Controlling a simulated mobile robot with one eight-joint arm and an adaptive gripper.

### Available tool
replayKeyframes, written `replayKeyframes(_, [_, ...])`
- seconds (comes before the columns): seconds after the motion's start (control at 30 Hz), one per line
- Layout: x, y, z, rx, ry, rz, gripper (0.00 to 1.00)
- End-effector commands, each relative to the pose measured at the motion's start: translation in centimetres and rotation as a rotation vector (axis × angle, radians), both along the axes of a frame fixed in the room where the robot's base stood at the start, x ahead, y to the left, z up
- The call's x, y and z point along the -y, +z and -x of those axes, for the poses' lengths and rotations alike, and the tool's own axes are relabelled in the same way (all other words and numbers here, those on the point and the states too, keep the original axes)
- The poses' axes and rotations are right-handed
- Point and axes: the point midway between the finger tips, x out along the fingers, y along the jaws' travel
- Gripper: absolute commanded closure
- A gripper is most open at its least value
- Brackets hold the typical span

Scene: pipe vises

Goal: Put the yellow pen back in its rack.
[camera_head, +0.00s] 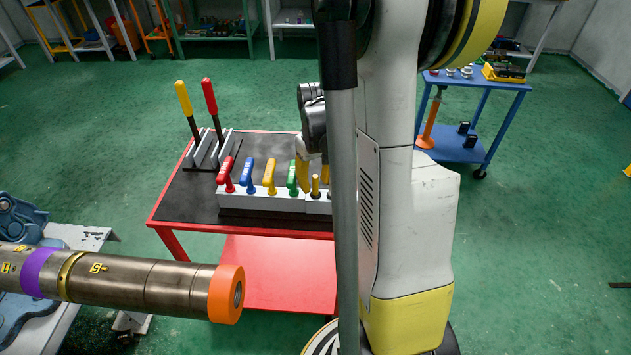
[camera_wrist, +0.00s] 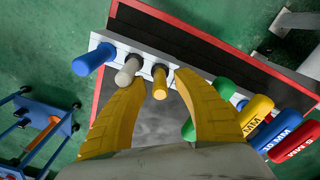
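The yellow pen (camera_wrist: 159,84) stands upright in a hole of the white rack (camera_wrist: 143,62) in the wrist view. A grey pen (camera_wrist: 127,70) and a blue pen (camera_wrist: 90,60) stand beside it in the same rack. My gripper (camera_wrist: 158,88) is open, with one yellow finger on each side of the yellow pen and gaps visible between pen and fingers. In the head view my gripper (camera_head: 314,179) points down over the right end of the white rack (camera_head: 262,203), where the yellow pen (camera_head: 315,186) shows. My arm hides part of that end.
Red, blue, yellow and green handles (camera_head: 269,177) stand in a row left of my gripper. Yellow and red long-handled tools (camera_head: 184,98) stand behind on the red table (camera_head: 172,218). A large pipe (camera_head: 130,280) juts in at front left. A blue cart (camera_head: 478,84) stands at right.

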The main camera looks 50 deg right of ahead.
Motion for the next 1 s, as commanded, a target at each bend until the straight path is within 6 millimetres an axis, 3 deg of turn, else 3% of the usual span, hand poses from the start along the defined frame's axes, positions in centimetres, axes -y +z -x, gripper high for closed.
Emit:
replayKeyframes(0.23, [0.0, 1.5, 0.0, 0.000, 0.000, 0.000, 0.64])
replayKeyframes(0.5, [0.0, 7.4, 0.1, 0.000, 0.000, 0.000, 0.64])
replayKeyframes(0.7, [0.0, 10.8, 0.2, 0.000, 0.000, 0.000, 0.64])
replayKeyframes(1.0, [-0.1, 12.1, 0.2, 0.000, 0.000, 0.000, 0.64])
